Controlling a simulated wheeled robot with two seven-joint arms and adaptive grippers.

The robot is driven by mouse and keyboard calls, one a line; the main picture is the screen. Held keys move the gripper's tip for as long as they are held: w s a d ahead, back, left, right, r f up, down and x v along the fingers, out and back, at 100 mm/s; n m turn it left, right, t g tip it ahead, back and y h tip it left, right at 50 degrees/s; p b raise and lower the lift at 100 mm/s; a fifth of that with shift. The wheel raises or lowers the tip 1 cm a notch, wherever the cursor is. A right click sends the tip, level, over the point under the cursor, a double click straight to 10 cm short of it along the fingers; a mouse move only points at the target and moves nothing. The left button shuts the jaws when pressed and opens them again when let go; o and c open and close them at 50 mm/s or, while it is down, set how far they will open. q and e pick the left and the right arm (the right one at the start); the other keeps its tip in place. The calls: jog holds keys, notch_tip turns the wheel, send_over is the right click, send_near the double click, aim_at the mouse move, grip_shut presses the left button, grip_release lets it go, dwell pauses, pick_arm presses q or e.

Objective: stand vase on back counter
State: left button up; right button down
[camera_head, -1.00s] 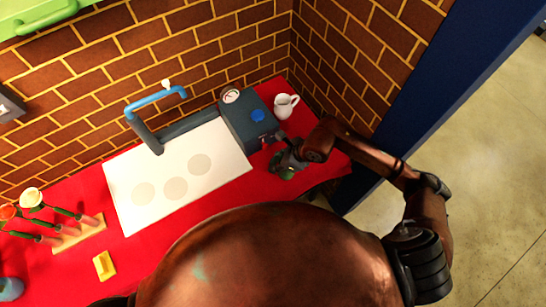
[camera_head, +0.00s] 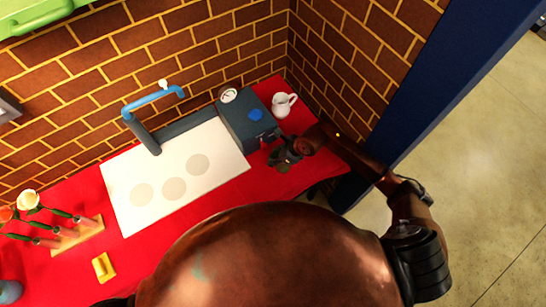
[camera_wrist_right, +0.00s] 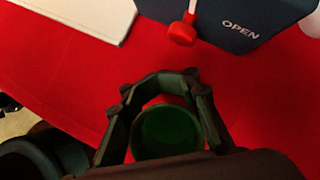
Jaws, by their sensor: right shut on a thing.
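The vase (camera_wrist_right: 167,132) shows in the right wrist view as a green, round, open-mouthed vessel between my fingers. My right gripper (camera_wrist_right: 160,105) is shut on it, with one finger on each side. In the head view my right gripper (camera_head: 281,158) is over the right part of the red counter (camera_head: 215,208), in front of the dark blue machine. There the arm and fingers hide most of the vase. I cannot tell whether its base touches the counter. My left gripper is not in view.
The dark blue machine (camera_head: 243,120) has a gauge, a red knob and a white plate (camera_head: 130,205) with three grey circles. A white pitcher (camera_head: 283,104) stands by the brick wall. Flowers in a wooden rack (camera_head: 80,236) and a yellow block (camera_head: 103,267) are at left.

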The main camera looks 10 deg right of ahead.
jog(key=c, duration=2.2)
grip_release()
jog(key=shift+f, duration=0.2)
jog(key=o, duration=0.7)
jog(key=shift+o, duration=0.2)
jog(key=shift+r, duration=0.1)
jog(key=shift+r, duration=0.25)
jog(key=v, duration=1.1)
jog(key=shift+d+r, duration=0.25)
jog(key=shift+r, duration=0.1)
jog(key=shift+s, duration=0.1)
